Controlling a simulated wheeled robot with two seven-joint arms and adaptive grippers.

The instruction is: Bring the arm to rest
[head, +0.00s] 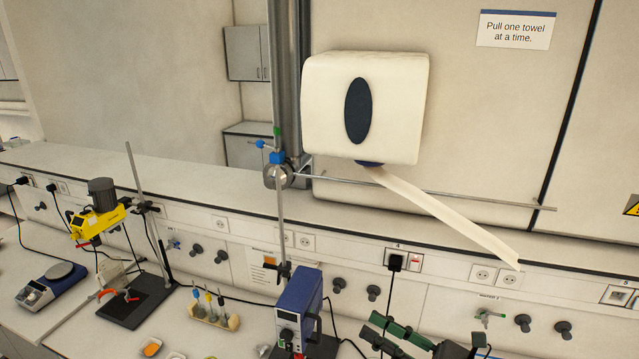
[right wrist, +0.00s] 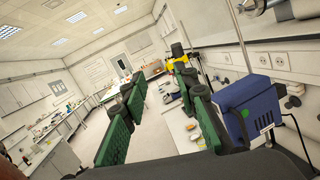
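My right gripper (head: 372,327) is at the bottom edge of the head view, right of centre, in front of the bench and its wall panel. Its dark arm comes in from the bottom right. In the right wrist view the two green-padded fingers of this gripper (right wrist: 160,85) stand apart with nothing between them, so it is open and empty. My left gripper and left arm are not in the head view.
A blue box-shaped device (head: 300,305) stands on the bench just left of my right gripper. A yellow stirrer (head: 98,220) on a stand, a blue-white hotplate (head: 50,287) and a small vial rack (head: 214,313) are further left. A paper strip (head: 450,218) hangs from the white towel dispenser (head: 395,110).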

